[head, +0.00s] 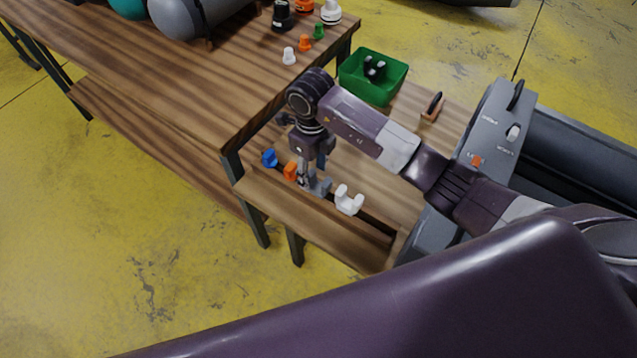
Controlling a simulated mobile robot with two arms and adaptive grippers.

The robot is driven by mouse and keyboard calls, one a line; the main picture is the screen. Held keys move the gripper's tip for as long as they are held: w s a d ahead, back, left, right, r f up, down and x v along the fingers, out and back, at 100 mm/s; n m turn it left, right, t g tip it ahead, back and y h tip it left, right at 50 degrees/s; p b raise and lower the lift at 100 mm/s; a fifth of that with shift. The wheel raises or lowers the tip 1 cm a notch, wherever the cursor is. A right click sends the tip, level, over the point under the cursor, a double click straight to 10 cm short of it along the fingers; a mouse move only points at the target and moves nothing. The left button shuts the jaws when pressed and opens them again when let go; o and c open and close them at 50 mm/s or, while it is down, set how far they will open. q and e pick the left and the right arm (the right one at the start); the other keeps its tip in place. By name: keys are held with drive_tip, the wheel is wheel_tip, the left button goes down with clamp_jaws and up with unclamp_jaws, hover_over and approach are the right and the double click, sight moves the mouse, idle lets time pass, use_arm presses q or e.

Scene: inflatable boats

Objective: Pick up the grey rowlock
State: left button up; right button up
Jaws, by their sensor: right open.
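The grey rowlock (321,186) stands in a row on the low wooden bench, between an orange rowlock (290,171) and a white rowlock (349,200). A blue rowlock (269,157) is at the left end of the row. My right gripper (308,178) points down at the grey rowlock, with its fingers right at it and partly covering it. The gripper is open; whether the fingers touch the rowlock cannot be told. My left gripper is not in view.
A green bin (373,78) with a dark item in it stands at the bench's back. A brush-like tool (433,106) lies beside it. A higher wooden table (170,70) at left holds several caps and cylinders. A grey boat panel (490,135) stands at right.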

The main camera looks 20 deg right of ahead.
wheel_tip(320, 180, down, 2)
drive_tip(key=shift+w+f, duration=0.1)
drive_tip(key=shift+f, duration=0.2)
clamp_jaws()
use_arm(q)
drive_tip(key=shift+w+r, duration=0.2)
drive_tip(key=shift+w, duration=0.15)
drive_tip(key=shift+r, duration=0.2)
use_arm(e)
wheel_tip(320, 180, up, 21)
idle(0.4)
